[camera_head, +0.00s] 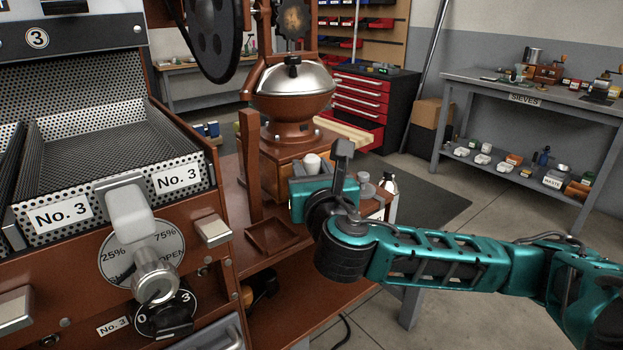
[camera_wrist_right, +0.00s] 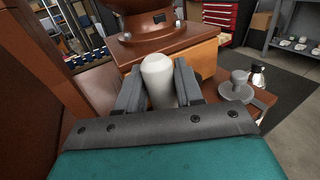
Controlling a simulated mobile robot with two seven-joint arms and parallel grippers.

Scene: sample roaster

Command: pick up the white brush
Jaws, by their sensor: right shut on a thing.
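The white brush (camera_wrist_right: 157,68) shows as a pale, rounded upright cylinder in the right wrist view. My right gripper (camera_wrist_right: 158,92) is shut on it, with one grey finger on each side. In the head view only the brush's pale top (camera_head: 312,162) shows above my right gripper (camera_head: 308,188). My gripper hides the lower part of the brush, and I cannot tell whether it touches the bench. My left gripper is in neither view.
A copper grinder (camera_head: 290,92) on a wooden base stands just behind the brush. A grey round tool (camera_wrist_right: 238,88) and a small white-and-black bottle (camera_wrist_right: 257,77) stand to the right. The roaster panel (camera_head: 85,255) fills the left. A square tray (camera_head: 270,236) lies nearby.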

